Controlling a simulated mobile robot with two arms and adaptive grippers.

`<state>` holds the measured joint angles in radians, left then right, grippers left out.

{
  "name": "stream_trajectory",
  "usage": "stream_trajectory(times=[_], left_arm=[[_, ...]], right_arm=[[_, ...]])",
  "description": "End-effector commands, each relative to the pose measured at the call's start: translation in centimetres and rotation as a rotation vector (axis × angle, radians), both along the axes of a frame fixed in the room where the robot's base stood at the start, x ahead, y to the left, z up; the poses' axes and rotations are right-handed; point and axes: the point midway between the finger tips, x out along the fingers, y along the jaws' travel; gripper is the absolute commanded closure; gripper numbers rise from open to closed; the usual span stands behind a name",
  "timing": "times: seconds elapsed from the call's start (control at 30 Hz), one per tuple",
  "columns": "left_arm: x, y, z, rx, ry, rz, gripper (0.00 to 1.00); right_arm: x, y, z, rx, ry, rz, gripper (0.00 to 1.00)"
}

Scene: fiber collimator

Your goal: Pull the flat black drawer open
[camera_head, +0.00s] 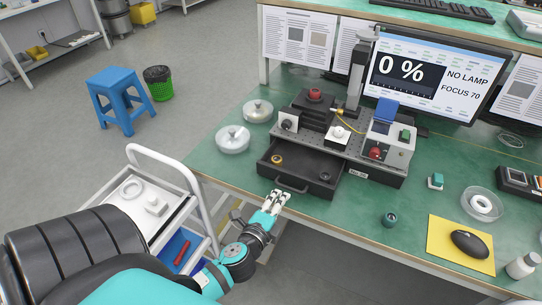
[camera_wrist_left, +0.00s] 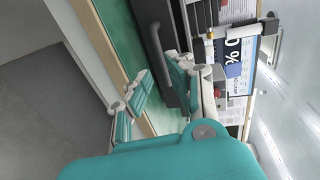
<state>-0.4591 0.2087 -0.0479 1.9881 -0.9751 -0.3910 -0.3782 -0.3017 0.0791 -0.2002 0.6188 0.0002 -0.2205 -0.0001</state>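The flat black drawer (camera_head: 306,190) stands pulled out from under the black perforated instrument base, on the green table. Its inside shows, with a brass-coloured ring (camera_head: 277,160) and a dark ring (camera_head: 324,177) in it. A dark bar handle (camera_head: 291,187) is on its front. My left gripper (camera_head: 278,195) is just in front of the handle, its fingertips close to it; I cannot tell whether they touch. In the left wrist view the fingers of my left gripper (camera_wrist_left: 158,68) are spread, with the dark drawer (camera_wrist_left: 160,45) just beyond. My right gripper is not in view.
A control box (camera_head: 388,148) with a red knob stands right of the drawer. Round clear dishes (camera_head: 233,139) lie to its left. A dark green cylinder (camera_head: 389,219) and a mouse (camera_head: 469,244) on a yellow pad are to the right. A white trolley (camera_head: 150,160) stands left of the table.

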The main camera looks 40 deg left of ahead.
Motion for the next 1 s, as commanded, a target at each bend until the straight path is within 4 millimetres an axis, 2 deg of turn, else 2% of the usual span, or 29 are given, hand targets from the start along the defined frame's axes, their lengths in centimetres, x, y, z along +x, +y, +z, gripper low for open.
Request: stream_trajectory(times=[0.03,0.1,0.33,1.0], left_arm=[[-1.3,-0.3,0.1,-0.004,0.003,0.003,0.8],[-2.6,-0.6,0.5,-0.004,0.002,0.004,0.8],[-5.3,-1.2,1.1,-0.002,0.001,0.002,0.8],[-5.7,-1.3,1.1,-0.004,0.003,0.002,0.8]], right_arm=[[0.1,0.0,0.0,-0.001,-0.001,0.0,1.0],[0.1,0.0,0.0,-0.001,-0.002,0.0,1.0],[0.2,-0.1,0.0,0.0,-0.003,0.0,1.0],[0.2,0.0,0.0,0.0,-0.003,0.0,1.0]])
